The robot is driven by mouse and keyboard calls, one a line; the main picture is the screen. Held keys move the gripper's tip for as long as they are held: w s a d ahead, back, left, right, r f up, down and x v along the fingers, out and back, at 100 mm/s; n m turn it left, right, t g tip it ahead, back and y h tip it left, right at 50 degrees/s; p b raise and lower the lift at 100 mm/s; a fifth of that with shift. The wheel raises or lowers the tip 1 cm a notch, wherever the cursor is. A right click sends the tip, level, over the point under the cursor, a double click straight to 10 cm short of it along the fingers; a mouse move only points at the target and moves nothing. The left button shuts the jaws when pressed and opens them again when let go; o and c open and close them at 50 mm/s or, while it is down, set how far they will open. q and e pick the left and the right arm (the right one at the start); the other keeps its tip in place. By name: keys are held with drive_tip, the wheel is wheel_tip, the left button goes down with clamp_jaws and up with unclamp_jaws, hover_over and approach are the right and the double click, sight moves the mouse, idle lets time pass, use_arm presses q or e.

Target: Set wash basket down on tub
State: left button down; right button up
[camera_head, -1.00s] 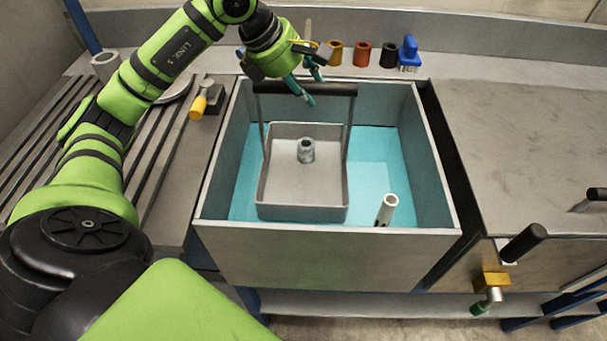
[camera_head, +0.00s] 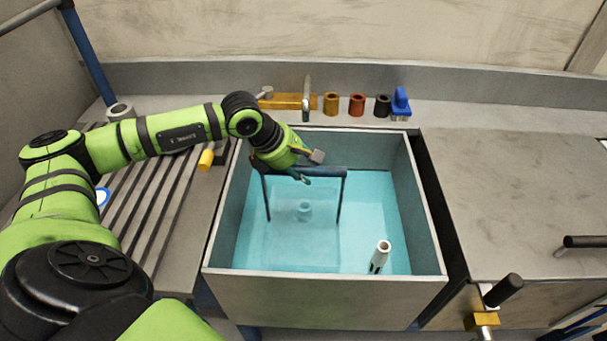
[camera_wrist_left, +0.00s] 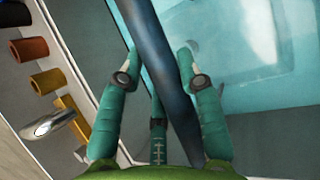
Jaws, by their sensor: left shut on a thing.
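The wash basket's dark handle bar (camera_head: 325,172) stands above the blue liquid in the tub (camera_head: 325,300). The basket's body (camera_head: 275,235) is under the surface and shows faintly; whether it touches the tub floor I cannot tell. A small hollow part (camera_head: 304,210) shows blurred inside the basket. In the left wrist view the handle (camera_wrist_left: 150,45) runs between the green fingers (camera_wrist_left: 160,58). My right gripper is not in view.
A pale standpipe (camera_head: 380,256) rises at the tub's front right. A tap (camera_head: 306,98), coloured rings (camera_head: 357,104) and a blue brush (camera_head: 400,103) line the back ledge. A slatted drainboard (camera_head: 165,210) lies left; the steel counter (camera_head: 520,190) at right is largely clear.

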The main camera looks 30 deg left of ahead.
use_arm(q)
wheel_tip(320, 180, down, 2)
drive_tip(key=shift+w+f, duration=0.1)
drive_tip(key=shift+f, duration=0.15)
drive_tip(key=shift+f, duration=0.35)
drive_tip(key=shift+f+b, duration=0.3)
drive_tip(key=shift+b, duration=0.3)
drive_tip(key=c, duration=0.8)
unclamp_jaws()
drive_tip(key=shift+c, duration=0.2)
drive_tip(key=shift+s, duration=0.2)
